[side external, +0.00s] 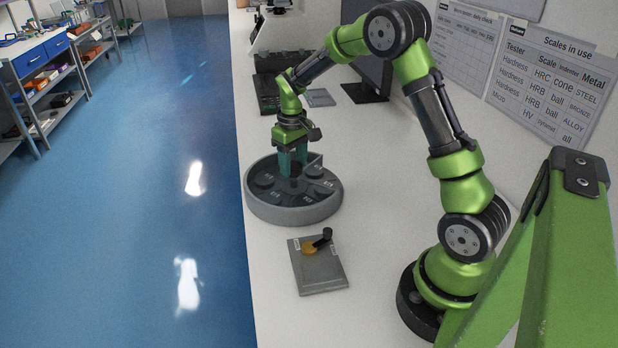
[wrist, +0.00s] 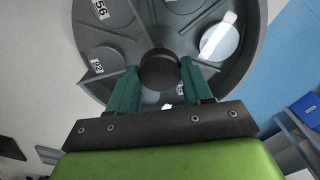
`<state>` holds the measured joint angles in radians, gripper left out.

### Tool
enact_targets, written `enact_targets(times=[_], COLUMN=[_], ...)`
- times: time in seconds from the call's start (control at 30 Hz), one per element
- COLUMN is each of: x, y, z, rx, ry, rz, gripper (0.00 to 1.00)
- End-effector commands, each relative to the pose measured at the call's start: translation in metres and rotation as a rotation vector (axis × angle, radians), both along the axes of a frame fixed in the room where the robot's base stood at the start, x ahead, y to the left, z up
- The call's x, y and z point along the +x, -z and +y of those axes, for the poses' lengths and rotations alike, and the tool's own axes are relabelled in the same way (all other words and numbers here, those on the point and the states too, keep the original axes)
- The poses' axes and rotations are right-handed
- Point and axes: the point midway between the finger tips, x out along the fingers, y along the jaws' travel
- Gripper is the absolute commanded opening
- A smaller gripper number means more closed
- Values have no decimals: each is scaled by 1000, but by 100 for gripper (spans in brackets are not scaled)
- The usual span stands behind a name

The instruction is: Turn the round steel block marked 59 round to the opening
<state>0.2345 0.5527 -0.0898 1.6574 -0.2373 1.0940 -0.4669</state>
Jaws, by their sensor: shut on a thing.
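A round grey turntable holder (side external: 293,212) stands on the white bench, with dark sectors, round blocks and small white labels. In the wrist view the holder (wrist: 250,75) fills the upper part. A black centre knob (wrist: 158,70) sits between the teal fingers of my gripper (wrist: 161,86), which is shut on it. In the side view my gripper (side external: 293,165) points down over the holder's middle. A bright steel disc (wrist: 218,42) lies right of the knob. One label (wrist: 100,10) seems to read 56; another (wrist: 97,67) is unclear. I cannot tell which block is marked 59.
A grey plate (side external: 320,277) with a black-handled, orange-based piece lies in front of the holder. Behind stand a dark-based machine (side external: 270,85) and a monitor (side external: 372,75). The bench's left edge is close to the holder. Bench right of the holder is clear.

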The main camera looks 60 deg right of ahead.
Motion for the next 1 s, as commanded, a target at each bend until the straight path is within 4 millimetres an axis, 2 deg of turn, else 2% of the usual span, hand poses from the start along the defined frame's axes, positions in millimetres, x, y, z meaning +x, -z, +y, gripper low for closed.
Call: enact_targets(times=[1.0], x=[1], y=[-2], z=[-1], rx=[-1], ry=[-506], rz=[-4], gripper=[0])
